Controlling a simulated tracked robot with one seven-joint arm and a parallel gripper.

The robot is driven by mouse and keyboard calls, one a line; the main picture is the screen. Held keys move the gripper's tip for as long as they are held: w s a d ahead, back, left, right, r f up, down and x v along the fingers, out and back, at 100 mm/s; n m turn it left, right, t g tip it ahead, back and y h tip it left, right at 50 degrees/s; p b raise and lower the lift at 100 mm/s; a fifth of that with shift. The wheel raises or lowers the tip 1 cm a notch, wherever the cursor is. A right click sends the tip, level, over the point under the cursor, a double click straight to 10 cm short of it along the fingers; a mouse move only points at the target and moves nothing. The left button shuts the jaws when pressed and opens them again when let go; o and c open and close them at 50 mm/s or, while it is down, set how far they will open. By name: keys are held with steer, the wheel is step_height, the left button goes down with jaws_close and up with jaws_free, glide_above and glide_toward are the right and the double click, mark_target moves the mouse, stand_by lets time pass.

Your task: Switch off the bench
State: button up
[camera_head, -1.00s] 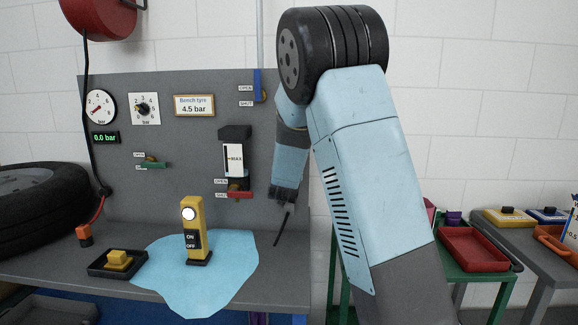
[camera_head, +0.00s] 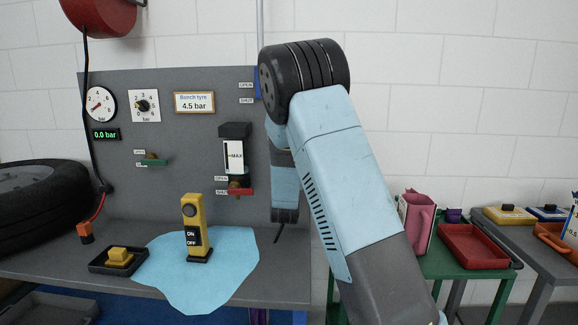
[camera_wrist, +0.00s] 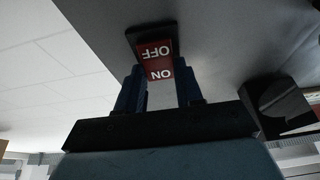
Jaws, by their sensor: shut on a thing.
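The red ON/OFF rocker switch (camera_wrist: 156,62) is in a black housing on a grey panel. Its lettering is upside down in the wrist view. My gripper (camera_wrist: 158,80) has a finger on each side of the switch's near end, and its jaws are shut on it. In the head view my gripper (camera_head: 285,215) hangs low in front of the right part of the bench panel (camera_head: 200,105); the switch cannot be made out there. A yellow post (camera_head: 193,222) marked ON and OFF stands on the bench, and its round lamp is dark.
A black block (camera_wrist: 280,104) sits close to the right of my gripper. The bench holds a blue cloth (camera_head: 230,270), a black tray (camera_head: 100,262) and a tyre (camera_head: 40,210). Valve levers, gauges and a 0.0 bar display (camera_head: 105,135) are on the panel.

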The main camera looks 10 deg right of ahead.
steer(key=shift+a, duration=0.1)
steer(key=o, duration=1.1)
steer(key=shift+c, duration=0.2)
steer(key=shift+s+f, duration=0.1)
steer(key=v, duration=1.3)
steer(key=shift+s, duration=0.25)
steer(key=shift+a+f, duration=0.1)
